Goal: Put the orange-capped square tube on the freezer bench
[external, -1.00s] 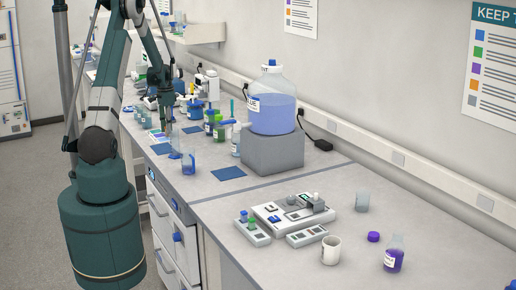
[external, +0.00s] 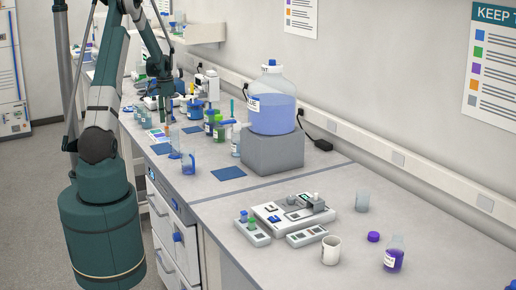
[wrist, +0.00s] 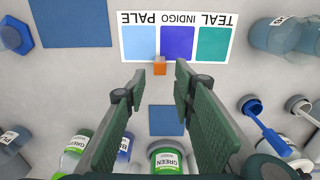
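A small orange cap (wrist: 160,67) shows at the edge of the colour card in the wrist view, seen from above. The tube's body below it cannot be made out. My gripper (wrist: 160,74) is open, with its two green fingers on either side of the cap and a clear gap to each. In the external view my gripper (external: 165,104) hangs over the far part of the bench, near the card. No label in view tells which surface is the freezer bench.
The card (wrist: 178,37) has pale, indigo and teal patches. Green-labelled bottles (wrist: 168,157), beakers (wrist: 275,33) and a blue-handled tool (wrist: 265,130) surround the area. A large blue bottle (external: 272,110) stands on a grey block (external: 272,148). The near bench (external: 430,190) has free room.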

